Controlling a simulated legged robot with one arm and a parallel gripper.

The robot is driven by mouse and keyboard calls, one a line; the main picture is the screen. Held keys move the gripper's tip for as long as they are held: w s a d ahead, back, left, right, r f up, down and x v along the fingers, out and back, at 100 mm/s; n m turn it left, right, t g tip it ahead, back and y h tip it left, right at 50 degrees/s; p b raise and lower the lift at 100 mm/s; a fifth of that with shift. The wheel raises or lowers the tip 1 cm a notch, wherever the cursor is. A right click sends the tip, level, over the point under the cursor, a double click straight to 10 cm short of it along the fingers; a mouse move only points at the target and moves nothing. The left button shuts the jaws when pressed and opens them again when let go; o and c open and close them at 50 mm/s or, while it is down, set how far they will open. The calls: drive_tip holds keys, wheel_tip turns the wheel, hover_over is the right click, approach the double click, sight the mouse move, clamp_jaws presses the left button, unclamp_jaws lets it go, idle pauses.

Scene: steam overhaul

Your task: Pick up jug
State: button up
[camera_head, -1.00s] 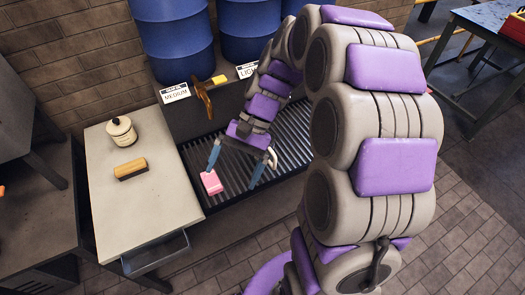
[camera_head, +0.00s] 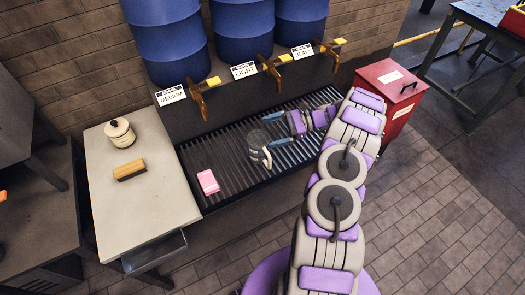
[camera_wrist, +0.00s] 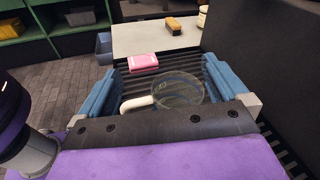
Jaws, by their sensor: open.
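The jug (camera_head: 257,141) is a clear, see-through vessel with a pale handle. It stands on the dark slatted drip grate (camera_head: 222,146) under the drum taps. In the wrist view the jug (camera_wrist: 178,88) lies between my finger pads, with its white handle pointing left. My gripper (camera_head: 273,149) is open around the jug's sides, its blue fingers on either side; it also shows in the wrist view (camera_wrist: 165,85). Small gaps seem to show between pads and jug. Whether either pad touches it I cannot tell.
A pink block (camera_head: 208,182) lies on the grate to the left. A pale table (camera_head: 140,195) carries a brush (camera_head: 130,170) and a lidded pot (camera_head: 120,132). Blue drums (camera_head: 235,30) with yellow-handled taps (camera_head: 270,66) stand behind. A red bin (camera_head: 391,92) stands at the right.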

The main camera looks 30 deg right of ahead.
sight(263, 149)
drive_tip(key=s+d+f+m+t, duration=0.2)
drive_tip(key=d+f, duration=0.2)
drive_tip(key=s+d+f+m+t, duration=0.2)
drive_tip(key=d+f, duration=0.2)
drive_tip(key=f, duration=0.1)
drive_tip(key=s+d+f+m+t+p, duration=0.1)
drive_tip(key=s+d+f+m, duration=0.1)
drive_tip(key=d+f, duration=0.2)
drive_tip(key=shift+s+d+f+t+h, duration=0.15)
drive_tip(key=shift+f+t+h, duration=0.05)
drive_tip(key=shift+t+h, duration=0.2)
drive_tip(key=b+x, duration=0.1)
drive_tip(key=x, duration=1)
drive_tip(key=shift+a, duration=0.2)
drive_tip(key=shift+b+x, duration=0.95)
drive_tip(key=shift+x, duration=2.2)
drive_tip(key=shift+s+r, duration=0.1)
drive_tip(key=shift+c, duration=0.5)
drive_tip(key=c, duration=0.8)
drive_tip(key=shift+r, duration=0.1)
